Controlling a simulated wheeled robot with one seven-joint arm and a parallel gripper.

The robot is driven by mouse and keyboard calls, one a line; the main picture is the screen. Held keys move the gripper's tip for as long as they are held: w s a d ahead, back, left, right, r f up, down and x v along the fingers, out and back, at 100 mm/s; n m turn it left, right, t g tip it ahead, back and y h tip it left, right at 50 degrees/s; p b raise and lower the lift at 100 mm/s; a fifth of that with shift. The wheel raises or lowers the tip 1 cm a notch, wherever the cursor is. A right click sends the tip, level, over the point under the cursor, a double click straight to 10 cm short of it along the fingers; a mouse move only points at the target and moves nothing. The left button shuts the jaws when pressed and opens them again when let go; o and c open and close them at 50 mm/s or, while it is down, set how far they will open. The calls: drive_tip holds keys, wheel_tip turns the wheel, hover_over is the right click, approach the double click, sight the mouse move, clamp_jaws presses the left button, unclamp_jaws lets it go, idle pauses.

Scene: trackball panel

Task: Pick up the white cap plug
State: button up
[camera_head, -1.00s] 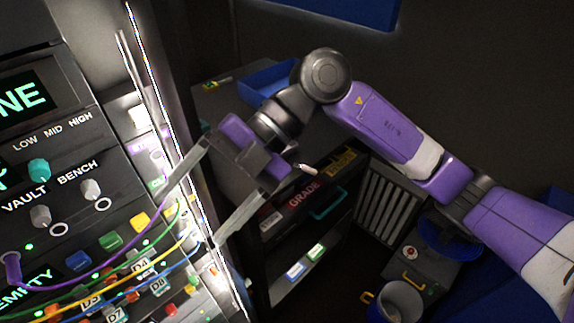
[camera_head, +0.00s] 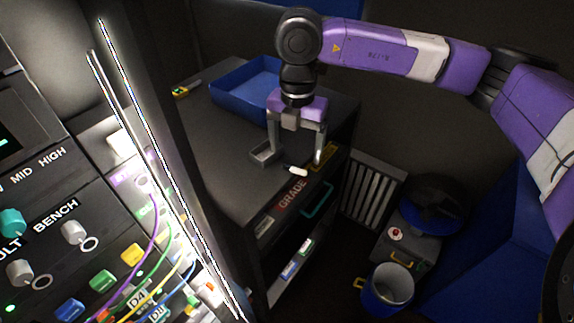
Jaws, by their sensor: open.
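The white cap plug (camera_head: 297,172) is a small white piece lying on the dark cabinet top near its front edge, beside a small grey open-topped holder (camera_head: 264,153). My gripper (camera_head: 296,160) points down over this part of the cabinet top. Its two fingers are spread apart, one above the grey holder and one to the right of the plug. Nothing shows between the fingers. I cannot tell the exact height of the fingertips above the surface.
A blue tray (camera_head: 228,101) sits behind my gripper on the cabinet top (camera_head: 215,165). A lit control panel (camera_head: 60,245) with knobs and cables stands at the left. A blue bucket (camera_head: 372,297), a radiator (camera_head: 374,190) and a grey box (camera_head: 412,252) are at the right, below.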

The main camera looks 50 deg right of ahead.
sight(294, 169)
drive_tip(key=shift+a+f+p, duration=0.15)
drive_tip(key=shift+f+p, duration=0.3)
drive_tip(key=shift+f, duration=0.85)
drive_tip(key=shift+a+f+p, duration=0.1)
drive_tip(key=shift+f+p, duration=0.35)
drive_tip(key=shift+f, duration=0.85)
drive_tip(key=c, duration=1.6)
drive_tip(key=shift+o, duration=0.2)
drive_tip(key=shift+r, duration=0.1)
wheel_tip(294, 169, up, 20)
drive_tip(key=b, duration=0.3)
drive_tip(key=shift+b, duration=0.4)
